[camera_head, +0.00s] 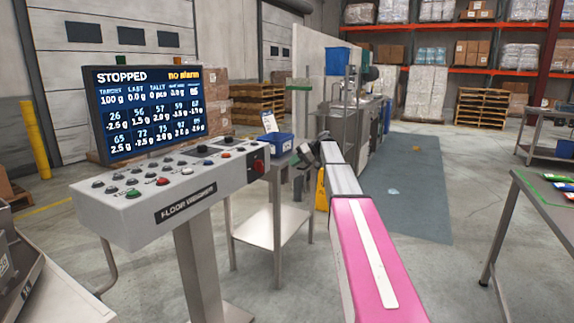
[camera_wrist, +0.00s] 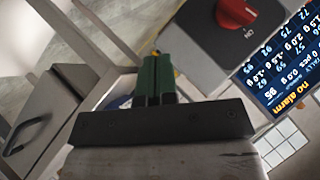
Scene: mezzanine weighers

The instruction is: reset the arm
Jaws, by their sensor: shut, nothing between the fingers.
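My gripper (camera_head: 303,158) is at the far end of my pink and white arm, just right of the floor weigher console (camera_head: 185,190). In the wrist view my gripper's green fingers (camera_wrist: 153,76) are together with nothing between them. The console's red rotary switch (camera_wrist: 236,12) shows close beyond them at the upper right, apart from the fingers. The screen (camera_head: 150,112) reads STOPPED and "no alarm"; part of it also shows in the wrist view (camera_wrist: 288,75). The fingertips are small and hard to make out in the head view.
A blue bin (camera_head: 276,142) stands behind the console's right end, above a steel stand (camera_head: 270,235). A steel table (camera_head: 545,205) with coloured packets is at the right. Steel equipment (camera_head: 365,120) stands behind my arm. Open floor (camera_head: 440,270) lies between arm and table.

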